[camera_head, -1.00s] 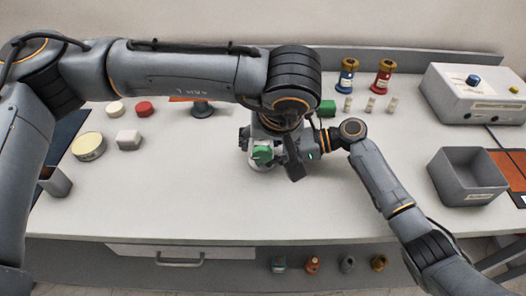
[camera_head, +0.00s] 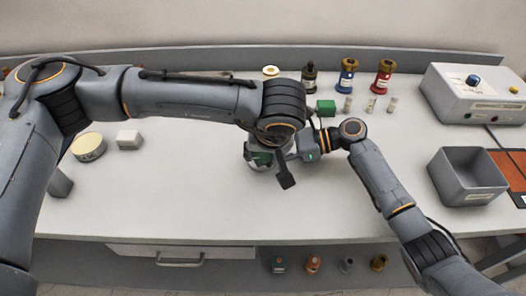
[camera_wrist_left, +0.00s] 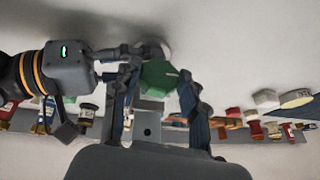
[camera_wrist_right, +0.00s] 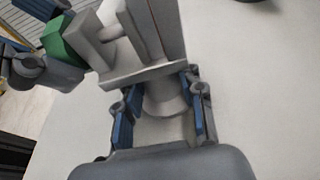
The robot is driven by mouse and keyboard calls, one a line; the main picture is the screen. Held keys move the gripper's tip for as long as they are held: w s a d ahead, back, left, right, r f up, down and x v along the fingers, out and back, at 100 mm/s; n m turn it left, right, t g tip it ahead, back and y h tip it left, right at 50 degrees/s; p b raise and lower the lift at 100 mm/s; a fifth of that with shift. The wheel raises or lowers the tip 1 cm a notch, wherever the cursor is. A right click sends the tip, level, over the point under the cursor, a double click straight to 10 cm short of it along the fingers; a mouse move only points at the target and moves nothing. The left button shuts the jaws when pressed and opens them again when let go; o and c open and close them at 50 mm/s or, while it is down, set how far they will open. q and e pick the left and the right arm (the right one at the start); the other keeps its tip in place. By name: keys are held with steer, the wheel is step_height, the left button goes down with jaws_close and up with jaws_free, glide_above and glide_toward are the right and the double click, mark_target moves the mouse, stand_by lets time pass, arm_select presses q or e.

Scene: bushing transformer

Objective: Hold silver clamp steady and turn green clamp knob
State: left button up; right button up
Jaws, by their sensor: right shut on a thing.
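The green clamp knob (camera_head: 262,158) shows partly under my left gripper (camera_head: 262,153) at the middle of the table. In the left wrist view the green knob (camera_wrist_left: 158,76) sits between the two fingers of my left gripper (camera_wrist_left: 160,82), which stand apart on either side of it. Contact with the fingers is not clear. In the right wrist view my right gripper (camera_wrist_right: 160,105) is shut on the silver clamp (camera_wrist_right: 166,92), with its blue pads on both sides of a grey round part. In the head view the grippers hide most of the clamp.
A grey bin (camera_head: 468,178) and a control box (camera_head: 478,95) stand at the right. Blue (camera_head: 347,75) and red (camera_head: 384,76) bushings stand at the back, near a green block (camera_head: 326,108). A round tin (camera_head: 89,147) lies left. The table's front is clear.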

arm_select(q)
steer(key=shift+a+h, duration=0.15)
steer(key=shift+h, duration=0.25)
steer(key=shift+c, duration=0.4)
steer(key=shift+a+n+h, duration=0.1)
steer(key=shift+n+h, duration=0.3)
steer(key=shift+h, duration=0.7)
steer(key=o, duration=1.2)
steer(key=shift+c, duration=0.2)
steer(key=v, duration=1.2)
